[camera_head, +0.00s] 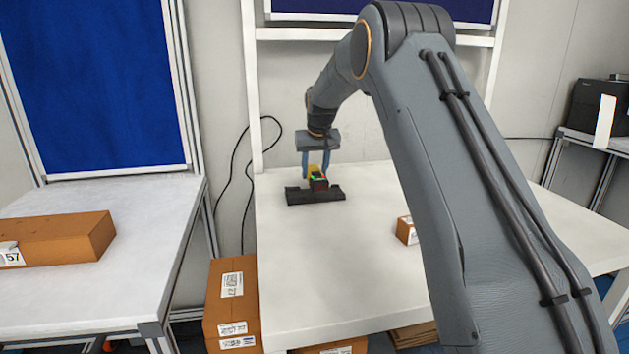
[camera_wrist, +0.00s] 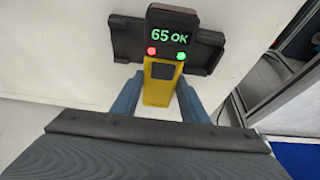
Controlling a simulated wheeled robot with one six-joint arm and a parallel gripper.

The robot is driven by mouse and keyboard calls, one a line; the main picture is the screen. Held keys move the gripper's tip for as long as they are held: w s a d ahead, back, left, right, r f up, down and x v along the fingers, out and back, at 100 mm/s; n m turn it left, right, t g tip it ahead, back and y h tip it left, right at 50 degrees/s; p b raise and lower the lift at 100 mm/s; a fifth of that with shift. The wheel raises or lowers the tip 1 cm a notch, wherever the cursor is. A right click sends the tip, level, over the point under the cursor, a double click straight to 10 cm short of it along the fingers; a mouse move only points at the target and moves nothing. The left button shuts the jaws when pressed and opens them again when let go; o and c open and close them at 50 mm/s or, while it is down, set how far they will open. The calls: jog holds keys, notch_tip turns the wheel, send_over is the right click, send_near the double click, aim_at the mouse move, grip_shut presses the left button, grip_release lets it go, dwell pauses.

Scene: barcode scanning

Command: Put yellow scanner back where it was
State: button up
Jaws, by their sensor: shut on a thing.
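The yellow scanner (camera_wrist: 161,86) has a dark head whose display reads "65 OK", with a red and a green light. In the head view the scanner (camera_head: 318,180) is at the black holder (camera_head: 300,195) on the white table (camera_head: 330,260). My gripper (camera_head: 316,170) is above the holder with its fingers on either side of the yellow handle. In the wrist view my gripper (camera_wrist: 159,98) is shut on the scanner. The black holder (camera_wrist: 205,52) shows behind the scanner's head. I cannot tell whether the scanner rests fully in it.
A small cardboard box (camera_head: 405,230) lies on the white table, partly behind my arm. A larger box (camera_head: 60,240) lies on the left table. Boxes (camera_head: 232,300) stand below the white table. A black device (camera_head: 600,105) sits at the far right. The table's front left is clear.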

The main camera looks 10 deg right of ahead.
jog(key=shift+f+p, duration=0.5)
jog(key=shift+f, duration=1.4)
jog(key=shift+f, duration=0.1)
jog(key=o, duration=0.9)
jog(key=shift+f, duration=0.1)
jog(key=shift+o, duration=0.2)
jog(key=b+v, duration=0.3)
jog(key=v, duration=0.9)
jog(key=shift+s, duration=0.1)
jog(key=shift+r, duration=0.25)
